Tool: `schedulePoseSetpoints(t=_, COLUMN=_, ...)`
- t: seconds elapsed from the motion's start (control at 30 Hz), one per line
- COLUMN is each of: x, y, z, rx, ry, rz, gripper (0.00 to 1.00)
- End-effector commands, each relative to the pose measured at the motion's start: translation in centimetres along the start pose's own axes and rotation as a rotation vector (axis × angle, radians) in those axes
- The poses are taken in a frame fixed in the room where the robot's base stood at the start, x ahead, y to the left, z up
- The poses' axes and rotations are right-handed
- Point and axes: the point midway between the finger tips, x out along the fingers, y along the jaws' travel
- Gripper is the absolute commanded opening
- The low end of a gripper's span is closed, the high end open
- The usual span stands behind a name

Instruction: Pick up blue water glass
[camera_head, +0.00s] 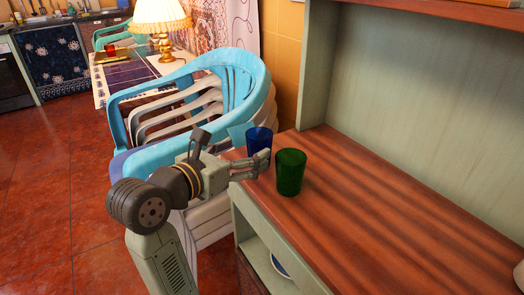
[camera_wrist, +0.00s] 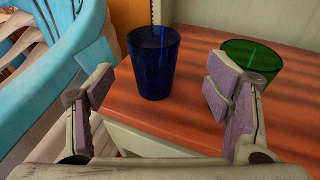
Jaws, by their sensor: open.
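A blue water glass (camera_head: 259,142) stands upright near the left end of a wooden counter top, partly hidden behind my gripper and a green glass. In the wrist view the blue glass (camera_wrist: 154,62) stands ahead, between the lines of my two fingers and beyond their tips. My gripper (camera_head: 262,163) is at the counter's left edge. In the wrist view my gripper (camera_wrist: 155,88) is open, with nothing between its fingers.
A green glass (camera_head: 290,172) stands close to the right of the blue one; in the wrist view it (camera_wrist: 252,57) is just behind the right finger. Stacked blue and white plastic chairs (camera_head: 245,85) stand left of the counter (camera_head: 400,220).

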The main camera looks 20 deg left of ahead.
Motion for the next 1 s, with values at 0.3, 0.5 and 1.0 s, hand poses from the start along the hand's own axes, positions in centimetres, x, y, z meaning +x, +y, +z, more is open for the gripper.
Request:
schedulePoseSetpoints(t=0.3, x=3.1, y=0.1, z=0.1, rx=-0.001, ry=-0.001, rz=-0.003, gripper=0.73)
schedulePoseSetpoints(t=0.5, x=6.2, y=0.7, z=0.1, rx=-0.002, ry=0.000, rz=-0.005, gripper=0.73)
schedulePoseSetpoints(t=1.0, x=7.6, y=0.8, z=0.0, rx=0.001, ry=-0.003, rz=-0.001, gripper=0.65)
